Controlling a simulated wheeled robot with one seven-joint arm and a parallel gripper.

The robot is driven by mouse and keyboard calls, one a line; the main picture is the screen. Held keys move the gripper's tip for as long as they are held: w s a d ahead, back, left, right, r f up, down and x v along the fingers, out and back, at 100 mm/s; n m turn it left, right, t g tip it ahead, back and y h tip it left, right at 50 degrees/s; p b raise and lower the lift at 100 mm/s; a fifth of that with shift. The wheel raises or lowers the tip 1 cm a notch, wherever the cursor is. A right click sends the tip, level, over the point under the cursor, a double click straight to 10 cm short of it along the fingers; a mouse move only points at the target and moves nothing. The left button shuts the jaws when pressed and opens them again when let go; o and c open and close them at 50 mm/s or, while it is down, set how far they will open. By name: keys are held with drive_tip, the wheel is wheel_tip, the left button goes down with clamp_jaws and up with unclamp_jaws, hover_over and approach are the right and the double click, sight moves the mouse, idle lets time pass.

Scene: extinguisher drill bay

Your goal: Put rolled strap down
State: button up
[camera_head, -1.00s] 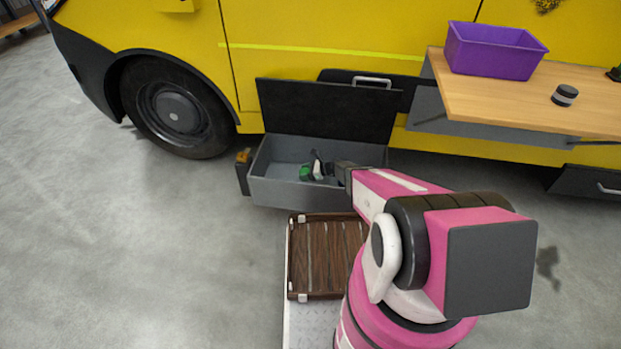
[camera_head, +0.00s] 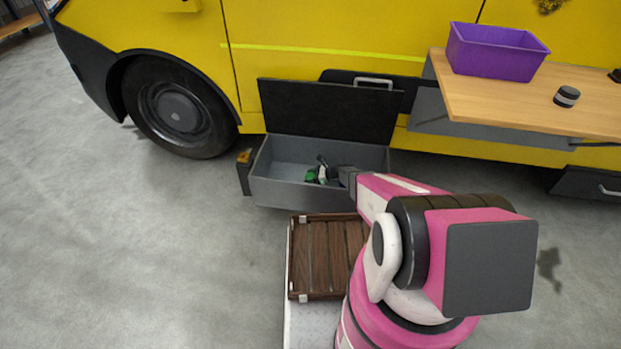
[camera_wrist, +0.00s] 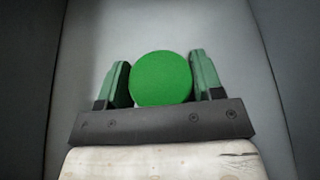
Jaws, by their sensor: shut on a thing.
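The rolled strap shows as a bright green disc (camera_wrist: 161,78) in the wrist view, seen face-on. My gripper (camera_wrist: 160,84) has one finger on each side of it and is shut on it. In the head view the green roll (camera_head: 310,176) and my gripper (camera_head: 322,172) are small and partly hidden by my arm. They are inside the open grey drawer box (camera_head: 275,192) on the side of the yellow vehicle. I cannot tell whether the strap touches the box floor.
The box's black lid (camera_head: 325,110) stands open behind it. A wooden slatted tray (camera_head: 318,255) lies in front of the box. On the right, a wooden shelf (camera_head: 500,100) holds a purple bin (camera_head: 497,55) and a dark roll with a pale band (camera_head: 567,96).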

drive_tip(key=shift+f, duration=0.15)
drive_tip(key=o, duration=1)
drive_tip(key=shift+o, duration=0.2)
drive_tip(key=shift+d+r, duration=0.15)
drive_tip(key=shift+r, duration=0.1)
drive_tip(key=v, duration=1.1)
drive_tip(key=shift+s+d+r, duration=0.1)
drive_tip(key=shift+d+r, duration=0.05)
drive_tip(key=s+d+r+n+g+h, duration=0.1)
drive_tip(key=s+r+n+h, duration=0.3)
drive_tip(key=r, duration=0.7)
drive_tip(key=s+d+r+n+h, duration=0.3)
drive_tip(key=s+r+n+h, duration=0.2)
drive_tip(key=s+r+n, duration=0.4)
drive_tip(key=s+d+r+n+g+h, duration=0.1)
drive_tip(key=s+d+r+n+h, duration=0.1)
drive_tip(key=s+r+n+h, duration=0.2)
drive_tip(key=s+r+n, duration=0.3)
drive_tip(key=s+r, duration=0.4)
drive_tip(key=r, duration=0.2)
drive_tip(key=shift+r+g, duration=0.2)
drive_tip(key=shift+g, duration=0.1)
